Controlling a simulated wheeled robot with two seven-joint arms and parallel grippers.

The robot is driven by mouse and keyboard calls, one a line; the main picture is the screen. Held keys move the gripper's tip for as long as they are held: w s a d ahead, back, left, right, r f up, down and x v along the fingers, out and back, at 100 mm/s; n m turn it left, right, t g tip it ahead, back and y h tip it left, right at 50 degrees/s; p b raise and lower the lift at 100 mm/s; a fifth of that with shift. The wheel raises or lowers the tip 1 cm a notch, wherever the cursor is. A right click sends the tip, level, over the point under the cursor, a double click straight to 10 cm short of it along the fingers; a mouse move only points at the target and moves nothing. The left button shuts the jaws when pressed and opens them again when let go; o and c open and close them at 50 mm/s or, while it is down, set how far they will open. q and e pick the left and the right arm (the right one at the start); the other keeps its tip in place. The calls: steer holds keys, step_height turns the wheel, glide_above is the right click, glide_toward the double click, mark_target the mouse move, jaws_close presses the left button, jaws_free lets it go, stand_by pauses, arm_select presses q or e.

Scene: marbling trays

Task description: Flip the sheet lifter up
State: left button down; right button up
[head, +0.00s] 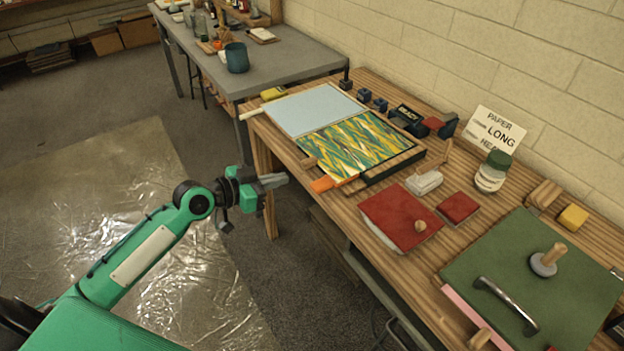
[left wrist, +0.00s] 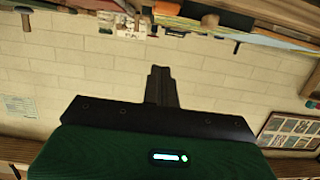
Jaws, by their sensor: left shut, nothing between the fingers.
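A marbling tray (head: 411,158) with a dark and wooden rim holds a green, yellow and white swirled surface. A pale blue flat panel (head: 314,109) lies beside it at the far left. An orange tab (head: 324,184) and a small wooden peg (head: 308,163) stick out at the tray's near left edge. No part is labelled as the sheet lifter, so I cannot tell which one it is. My left gripper (head: 283,179) is shut and empty, in the air off the table's near edge, left of the orange tab. Its shut fingers also show in the left wrist view (left wrist: 161,78). My right gripper is not in view.
Right of the tray are a white block with a wooden handle (head: 425,182), a red board (head: 388,216), a jar (head: 490,177) and a green board with a metal handle (head: 480,257). A sign (head: 492,130) leans on the brick wall. Open floor lies left of the table.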

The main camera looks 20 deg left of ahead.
arm_select(q)
steer(key=p, duration=0.3)
glide_above(311, 183)
steer(key=s, duration=0.2)
step_height(311, 183, down, 2)
steer(key=shift+w+d+f, duration=0.1)
steer(key=shift+d+f, duration=0.1)
steer(key=shift+f, duration=0.95)
steer(key=shift+d+f, duration=0.2)
steer(key=shift+f, duration=0.95)
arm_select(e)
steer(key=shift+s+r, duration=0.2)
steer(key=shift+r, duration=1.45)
